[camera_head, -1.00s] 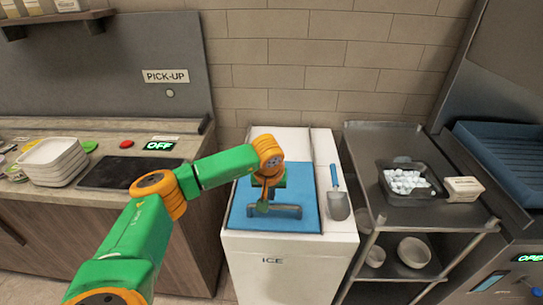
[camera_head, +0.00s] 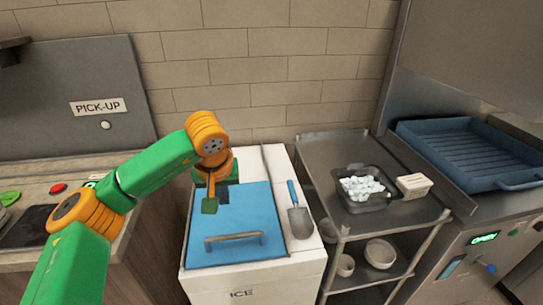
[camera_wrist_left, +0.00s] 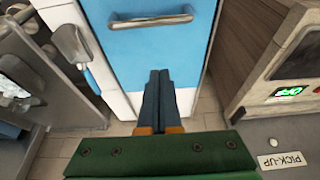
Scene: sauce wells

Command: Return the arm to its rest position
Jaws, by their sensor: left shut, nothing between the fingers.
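My left arm comes in from the left in the head view, green with orange joints. My left gripper (camera_head: 210,205) is shut and empty, in front of the far left part of the blue lid (camera_head: 260,215) of the white ice bin (camera_head: 255,285). In the left wrist view the shut fingers (camera_wrist_left: 158,78) point toward the blue lid (camera_wrist_left: 160,55), apart from its metal handle (camera_wrist_left: 150,22). The lid is closed, and its handle (camera_head: 235,238) is clear of the gripper. My right gripper is not in view.
A metal scoop (camera_head: 300,220) lies on the bin's right side. A steel cart (camera_head: 330,155) at right holds a black tub (camera_head: 380,203) of ice and a small white box (camera_head: 413,186). White bowls (camera_head: 380,253) sit below. A blue tray (camera_head: 470,155) is at far right. The counter (camera_head: 120,245) is at left.

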